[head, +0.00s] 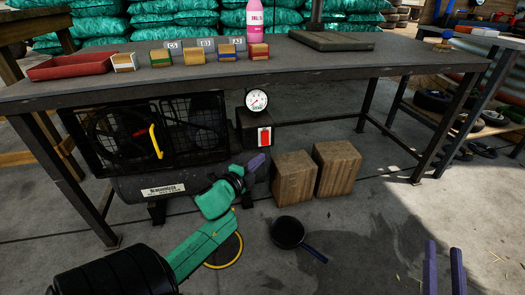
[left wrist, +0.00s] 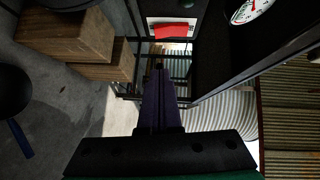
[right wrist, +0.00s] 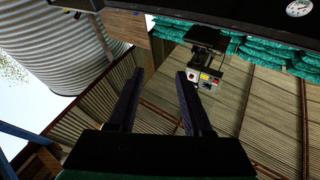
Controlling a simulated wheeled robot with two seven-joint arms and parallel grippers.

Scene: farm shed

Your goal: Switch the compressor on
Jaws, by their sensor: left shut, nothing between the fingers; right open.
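The compressor (head: 143,189) stands under the workbench, with a black mesh guard and a yellow handle. Its red switch (head: 265,138) sits on a white plate below a round gauge (head: 257,100). In the left wrist view the red switch (left wrist: 173,29) and the gauge (left wrist: 250,10) show beyond my fingers. My left gripper (head: 256,164) is shut and empty, just below the switch plate in the head view; I cannot tell whether it touches anything. My right gripper (head: 443,268) is open and empty at the lower right, away from the compressor.
Two wooden blocks (head: 295,178) (head: 337,168) stand on the floor right of the compressor. A dark pan (head: 288,232) lies in front of them. The workbench (head: 375,68) overhangs the compressor and carries a red tray (head: 72,66), small boxes and a pink bottle (head: 255,15).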

